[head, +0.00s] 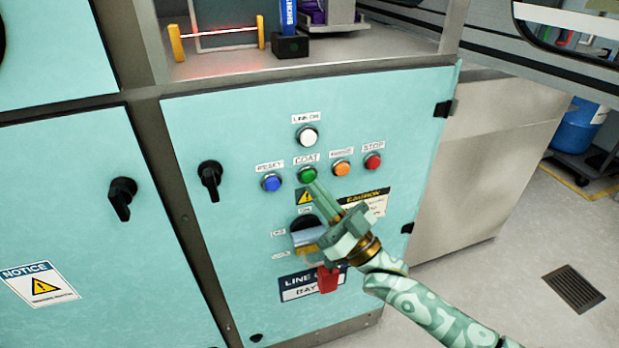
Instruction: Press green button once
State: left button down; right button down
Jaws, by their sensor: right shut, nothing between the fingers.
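The green button (307,174) sits on the teal cabinet door under a label reading COAT. My right gripper (318,188) comes in from the lower right, its fingers shut with nothing between them. The fingertips show just below the green button's lower edge. I cannot tell from this view whether they touch it. My left gripper is not in view.
Around it are a white button (307,137), a blue button (271,183), an orange button (341,168) and a red button (373,161). A rotary switch (308,236) lies partly behind my gripper. A black door handle (210,179) juts out at left.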

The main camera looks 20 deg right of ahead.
jog(key=shift+w, duration=0.15)
jog(key=shift+w, duration=0.25)
jog(key=shift+w, duration=0.4)
dwell(0.5)
jog(key=shift+s+r, duration=0.1)
jog(key=shift+s, duration=0.05)
jog(key=shift+s+p, duration=0.35)
jog(key=shift+s, duration=0.35)
